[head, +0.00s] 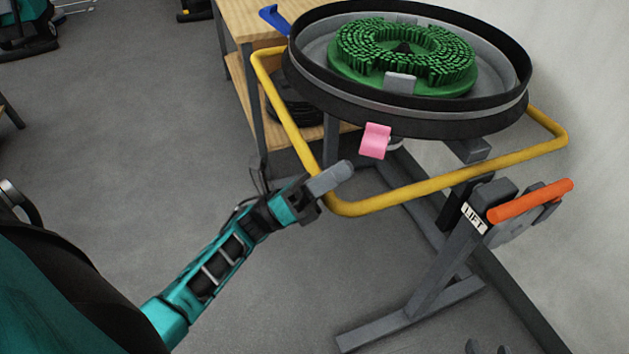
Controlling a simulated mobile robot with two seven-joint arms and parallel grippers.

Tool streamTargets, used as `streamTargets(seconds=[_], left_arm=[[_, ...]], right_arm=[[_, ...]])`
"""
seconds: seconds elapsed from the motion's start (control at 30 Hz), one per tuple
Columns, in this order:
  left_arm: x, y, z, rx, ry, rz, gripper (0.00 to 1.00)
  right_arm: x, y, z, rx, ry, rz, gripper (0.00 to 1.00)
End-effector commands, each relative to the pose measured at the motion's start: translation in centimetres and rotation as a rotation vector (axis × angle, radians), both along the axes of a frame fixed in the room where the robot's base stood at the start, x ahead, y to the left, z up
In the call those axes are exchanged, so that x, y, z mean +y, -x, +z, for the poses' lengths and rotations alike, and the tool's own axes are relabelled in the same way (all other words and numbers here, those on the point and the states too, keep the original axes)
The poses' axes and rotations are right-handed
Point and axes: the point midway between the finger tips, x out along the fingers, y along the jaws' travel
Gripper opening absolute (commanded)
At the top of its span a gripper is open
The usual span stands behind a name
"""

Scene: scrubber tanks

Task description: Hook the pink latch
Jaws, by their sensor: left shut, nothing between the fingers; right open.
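The pink latch (375,141) hangs at the front of the round black-rimmed tank (450,122), below its rim and just inside the yellow rail. My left gripper (342,172) is shut and empty. In the picture its grey fingers lie left of and below the pink latch, by the front left corner of the yellow rail, with a gap to the latch. Whether the fingers are above or beside the rail is hard to tell. Only the grey fingertips of my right gripper (487,349) show at the bottom edge, apart and with nothing seen between them.
The yellow rail (450,184) runs around the tank's front. A green brush (350,78) lies in the tank. A blue lever (272,17) is at the tank's left. An orange handle (532,201) is on the LIFT stand (432,270). A wooden bench (235,75) stands behind.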

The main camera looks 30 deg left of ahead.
Motion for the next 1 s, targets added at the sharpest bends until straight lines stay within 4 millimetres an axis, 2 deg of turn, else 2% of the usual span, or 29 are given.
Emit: streamTargets(seconds=[0.23,0.6,1.0], left_arm=[[-1.1,-0.8,1.0,0.001,0.0,0.001,0.0],[-1.1,-0.8,1.1,0.004,0.001,0.0,0.0],[-1.1,-1.2,2.0,0.069,0.013,0.001,0.0]], right_arm=[[0.0,0.0,0.2,0.002,-0.004,-0.004,0.45],[0.1,0.0,0.3,0.003,-0.007,-0.007,0.45],[0.1,0.1,1.8,0.004,-0.006,-0.007,0.45]])
